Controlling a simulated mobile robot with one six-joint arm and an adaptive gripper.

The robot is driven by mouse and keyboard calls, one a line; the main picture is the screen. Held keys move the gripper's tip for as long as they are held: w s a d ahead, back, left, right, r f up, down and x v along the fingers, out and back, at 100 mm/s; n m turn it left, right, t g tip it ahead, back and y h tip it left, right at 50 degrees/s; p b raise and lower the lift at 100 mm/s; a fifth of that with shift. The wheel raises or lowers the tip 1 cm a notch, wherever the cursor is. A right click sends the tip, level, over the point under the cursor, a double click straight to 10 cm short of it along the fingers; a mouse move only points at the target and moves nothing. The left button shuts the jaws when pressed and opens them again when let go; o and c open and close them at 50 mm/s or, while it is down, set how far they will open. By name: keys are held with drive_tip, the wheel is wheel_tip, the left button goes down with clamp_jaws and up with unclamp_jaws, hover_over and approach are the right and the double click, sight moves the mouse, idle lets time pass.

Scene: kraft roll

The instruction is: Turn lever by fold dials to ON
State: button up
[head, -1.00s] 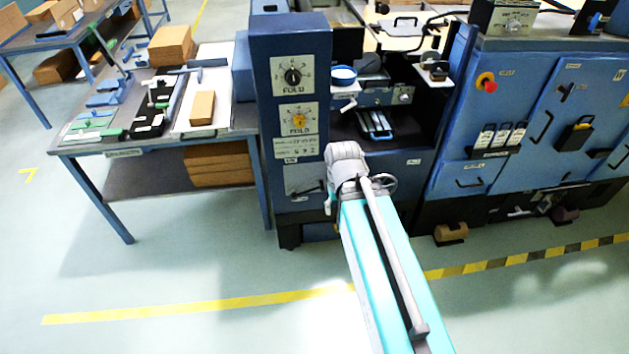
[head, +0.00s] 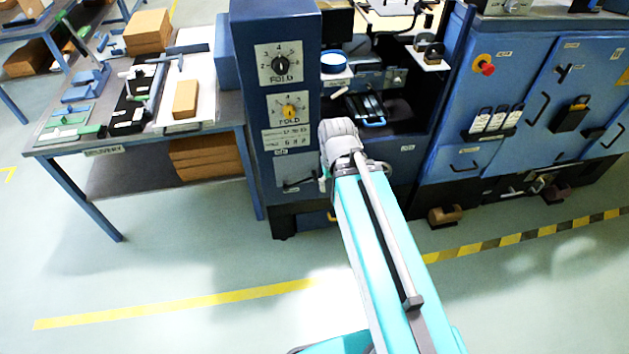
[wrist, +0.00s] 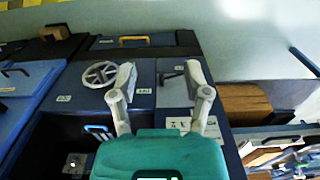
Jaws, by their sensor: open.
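The lever (head: 298,183) is a dark handle on a light plate low on the blue column, below two fold dials. The upper dial (head: 280,64) has a black knob and the lower dial (head: 289,107) a yellow one. My gripper (wrist: 160,82) is open and empty in the wrist view, its two grey fingers spread. The lever also shows there (wrist: 172,75), between the fingers and apart from them as far as I can see. In the head view my wrist hides most of the gripper, just right of the lever plate. The lever's markings are too small to read.
A handwheel (wrist: 100,74) is beside the left finger in the wrist view. A delivery table (head: 105,151) with boxes and tools stands left of the column. Blue cabinets (head: 560,90) stand to the right. The floor in front is clear.

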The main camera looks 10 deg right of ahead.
sight(316, 179)
drive_tip(key=w+d+f+y+b, duration=0.1)
drive_tip(key=w+d+f+b, duration=0.1)
drive_tip(key=w+f+b, duration=0.6)
drive_tip(key=w+d+f+y+b, duration=0.1)
drive_tip(key=w+f+b, duration=0.8)
drive_tip(key=w, duration=1)
drive_tip(key=shift+w+d+f+y+b, duration=0.2)
drive_tip(key=shift+d+y+b, duration=0.25)
drive_tip(key=shift+d, duration=0.2)
drive_tip(key=b+x, duration=1.3)
drive_tip(key=shift+f, duration=0.35)
clamp_jaws()
